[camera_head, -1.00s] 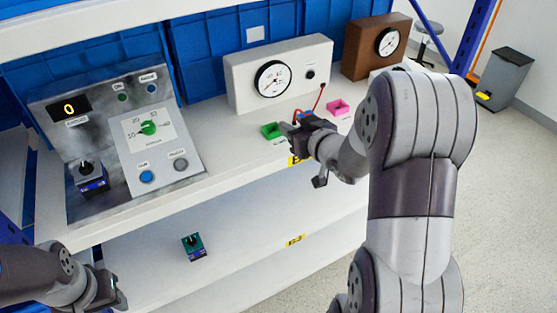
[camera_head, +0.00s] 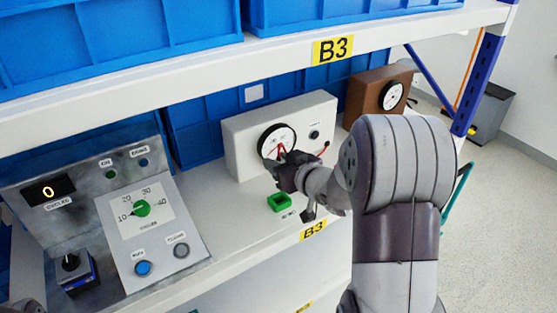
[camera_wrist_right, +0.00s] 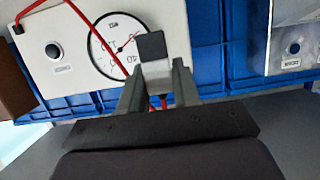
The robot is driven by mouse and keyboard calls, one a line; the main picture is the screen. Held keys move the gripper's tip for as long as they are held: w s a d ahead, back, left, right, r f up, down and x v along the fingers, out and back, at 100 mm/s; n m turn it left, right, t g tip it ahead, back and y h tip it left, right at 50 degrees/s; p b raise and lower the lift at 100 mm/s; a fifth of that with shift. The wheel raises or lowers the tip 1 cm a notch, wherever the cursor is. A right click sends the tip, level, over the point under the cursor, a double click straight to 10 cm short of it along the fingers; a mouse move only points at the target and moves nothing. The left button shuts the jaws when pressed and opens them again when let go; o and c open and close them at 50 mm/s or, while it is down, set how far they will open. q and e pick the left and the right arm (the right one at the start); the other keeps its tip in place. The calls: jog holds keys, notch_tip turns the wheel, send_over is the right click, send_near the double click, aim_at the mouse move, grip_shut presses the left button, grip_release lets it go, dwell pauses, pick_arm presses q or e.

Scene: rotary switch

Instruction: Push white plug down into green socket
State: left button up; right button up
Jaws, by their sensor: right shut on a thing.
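The green socket (camera_head: 280,202) sits on the white shelf, left of and below my right gripper in the head view. My right gripper (camera_head: 279,168) is raised above the shelf in front of the white gauge box. In the right wrist view its fingers (camera_wrist_right: 156,74) are shut on the white plug (camera_wrist_right: 155,69), which has a dark end. The red cable (camera_wrist_right: 68,12) runs by the plug to the gauge box. The plug is mostly hidden by the gripper in the head view, and it is apart from the socket.
The white gauge box (camera_head: 246,152) stands close behind my right gripper, with a brown gauge box (camera_head: 363,91) to its right. A grey control panel (camera_head: 110,180) with a green knob (camera_head: 142,208) is at left. The upper shelf edge (camera_head: 200,60) runs overhead.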

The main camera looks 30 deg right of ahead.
jog(key=f+b, duration=0.4)
jog(key=f, duration=0.1)
jog(key=shift+s, duration=0.25)
jog(key=shift+w+f+b, duration=0.1)
jog(key=shift+f+b, duration=0.25)
jog(key=shift+b, duration=0.15)
jog(key=shift+r, duration=0.1)
jog(key=shift+p, duration=0.3)
dwell(0.5)
jog(key=shift+f+b, duration=1.35)
jog(key=shift+f, duration=0.35)
jog(key=o, duration=1.1)
